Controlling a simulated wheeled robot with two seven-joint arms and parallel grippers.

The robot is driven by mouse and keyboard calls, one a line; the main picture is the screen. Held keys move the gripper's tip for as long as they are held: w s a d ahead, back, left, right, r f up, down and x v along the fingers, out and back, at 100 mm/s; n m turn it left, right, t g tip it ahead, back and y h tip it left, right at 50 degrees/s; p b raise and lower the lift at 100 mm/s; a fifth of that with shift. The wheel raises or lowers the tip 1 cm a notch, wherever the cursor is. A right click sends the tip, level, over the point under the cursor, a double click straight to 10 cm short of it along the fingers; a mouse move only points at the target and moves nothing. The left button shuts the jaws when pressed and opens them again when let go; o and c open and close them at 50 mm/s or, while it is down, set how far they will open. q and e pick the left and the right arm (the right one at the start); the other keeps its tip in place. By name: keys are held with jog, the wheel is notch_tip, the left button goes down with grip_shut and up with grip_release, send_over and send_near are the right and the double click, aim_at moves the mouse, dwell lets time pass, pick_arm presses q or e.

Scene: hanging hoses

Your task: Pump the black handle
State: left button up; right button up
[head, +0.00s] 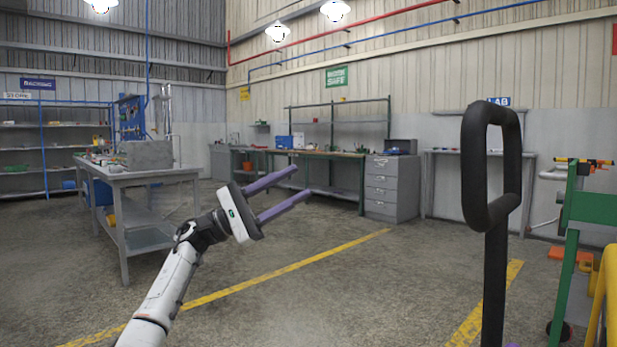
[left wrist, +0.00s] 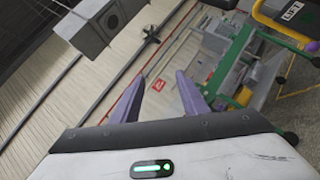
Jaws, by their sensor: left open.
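The black handle (head: 497,225) stands upright at the right of the head view, a tall post with a closed loop on top. Its lower end runs out of the picture. My left gripper (head: 303,181) is in the middle of the head view, to the left of the handle and clearly apart from it. Its two purple fingers are spread with nothing between them. They also show open and empty in the left wrist view (left wrist: 161,76), where I do not see the handle. A tiny purple bit at the bottom edge beside the post may be my right gripper; too little shows to tell its state.
A green and yellow frame (head: 590,208) stands right of the handle. A grey workbench (head: 160,176) is at the left, and a grey drawer cabinet (head: 394,187) and green bench stand at the back wall. The floor between is clear, with yellow lines.

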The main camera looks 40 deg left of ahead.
pick_arm(q)
jog(key=v, duration=0.4)
jog(key=shift+s+a, duration=0.1)
dwell(0.4)
